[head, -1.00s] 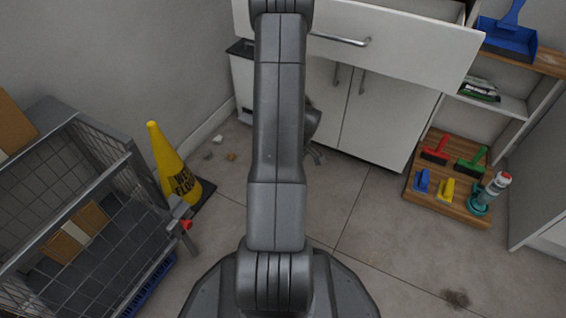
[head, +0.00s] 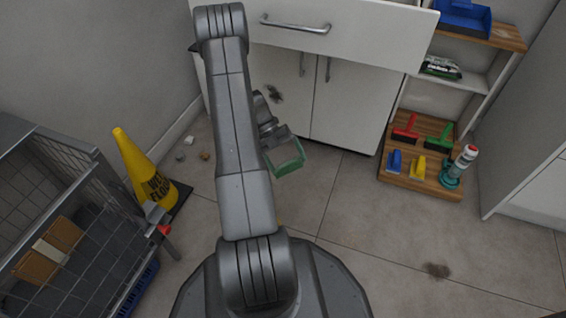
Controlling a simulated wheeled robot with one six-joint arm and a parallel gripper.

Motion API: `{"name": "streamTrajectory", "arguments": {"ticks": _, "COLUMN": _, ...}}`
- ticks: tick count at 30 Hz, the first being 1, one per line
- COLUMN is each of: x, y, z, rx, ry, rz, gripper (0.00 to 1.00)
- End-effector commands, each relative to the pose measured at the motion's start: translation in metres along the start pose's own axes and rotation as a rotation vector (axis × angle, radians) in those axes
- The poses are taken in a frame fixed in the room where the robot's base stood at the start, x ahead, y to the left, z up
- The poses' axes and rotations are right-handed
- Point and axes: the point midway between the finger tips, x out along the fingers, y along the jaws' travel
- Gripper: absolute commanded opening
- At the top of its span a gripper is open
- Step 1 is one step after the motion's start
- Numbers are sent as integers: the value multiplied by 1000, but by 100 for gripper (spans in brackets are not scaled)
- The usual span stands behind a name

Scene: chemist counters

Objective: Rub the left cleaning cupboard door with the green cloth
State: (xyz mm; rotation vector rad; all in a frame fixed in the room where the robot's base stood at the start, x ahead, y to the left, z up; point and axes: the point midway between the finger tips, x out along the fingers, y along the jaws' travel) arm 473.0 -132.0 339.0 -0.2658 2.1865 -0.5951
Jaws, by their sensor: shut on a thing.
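The white cleaning cupboard stands at the back under an open drawer. Its left door (head: 283,112) shows beside my arm, with a dark smudge (head: 274,94) on it and a handle near its right edge. My arm hides part of this door. My gripper (head: 277,146) is low in front of the left door, shut on the green cloth (head: 287,161). The cloth looks like a green-edged folded piece. I cannot tell whether it touches the door.
The drawer (head: 340,35) juts out above the doors. A wooden board (head: 416,183) with brushes and a bottle (head: 459,167) is at the right. A yellow wet-floor cone (head: 141,168) and a wire cart (head: 60,215) stand at the left.

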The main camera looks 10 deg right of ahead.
Motion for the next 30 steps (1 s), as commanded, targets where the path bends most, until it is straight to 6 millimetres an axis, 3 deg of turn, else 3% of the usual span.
{"name": "streamTrajectory", "arguments": {"ticks": 6, "x": -5, "y": 3, "z": 7, "rx": -272, "ry": -129, "rz": -330, "gripper": 75}}
{"name": "streamTrajectory", "arguments": {"ticks": 17, "x": -16, "y": 16, "z": 21, "rx": -533, "ry": -325, "rz": -768, "gripper": 75}}
{"name": "streamTrajectory", "arguments": {"ticks": 30, "x": -29, "y": 60, "z": 33, "rx": -712, "ry": -605, "rz": -1269, "gripper": 75}}
